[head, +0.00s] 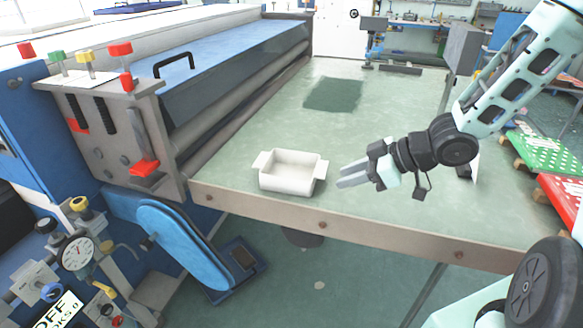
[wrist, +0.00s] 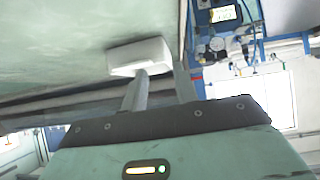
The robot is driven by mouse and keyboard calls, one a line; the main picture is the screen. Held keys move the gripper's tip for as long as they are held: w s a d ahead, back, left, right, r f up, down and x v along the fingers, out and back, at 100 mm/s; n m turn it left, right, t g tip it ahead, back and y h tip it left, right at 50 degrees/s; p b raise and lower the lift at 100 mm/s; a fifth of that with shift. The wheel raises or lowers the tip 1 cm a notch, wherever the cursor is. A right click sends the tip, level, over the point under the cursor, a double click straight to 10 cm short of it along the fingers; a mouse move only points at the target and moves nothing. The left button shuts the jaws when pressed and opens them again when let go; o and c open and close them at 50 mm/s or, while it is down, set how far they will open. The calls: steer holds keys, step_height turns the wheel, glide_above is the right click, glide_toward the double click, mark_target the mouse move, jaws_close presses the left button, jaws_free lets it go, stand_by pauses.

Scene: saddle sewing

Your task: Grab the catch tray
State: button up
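The catch tray (head: 287,184) is a small white open box with a tab handle at its left and right ends. It sits upright and looks empty on the green table (head: 400,215), near the front edge. My gripper (head: 340,177) is just right of the tray in the head view, fingers pointing left toward its right handle, with a gap between. In the wrist view the tray (wrist: 138,56) is beyond the fingertips. The two fingers of my gripper (wrist: 162,72) stand apart there with nothing between them. The tray's inside is hidden in the wrist view.
A roller machine (head: 225,65) with a control box (head: 110,125) stands along the table's left side. A dark green patch (head: 333,94) lies farther back on the table. Green and red boards (head: 555,150) are at the right. The tabletop around the tray is mostly clear.

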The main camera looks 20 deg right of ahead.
steer(key=w+a+y, duration=0.1)
steer(key=a, duration=0.1)
steer(key=w+a+y, duration=0.1)
steer(key=a, duration=0.1)
steer(key=w+a+f+b, duration=0.1)
steer(key=w+a, duration=0.1)
steer(key=shift+a+f+n+t+y, duration=0.1)
steer(key=shift+a+n+t+y, duration=0.15)
steer(key=shift+n+t+y, duration=0.15)
steer(key=shift+x, duration=3.1)
steer(key=shift+w+d, duration=0.1)
steer(key=shift+w, duration=0.05)
jaws_close()
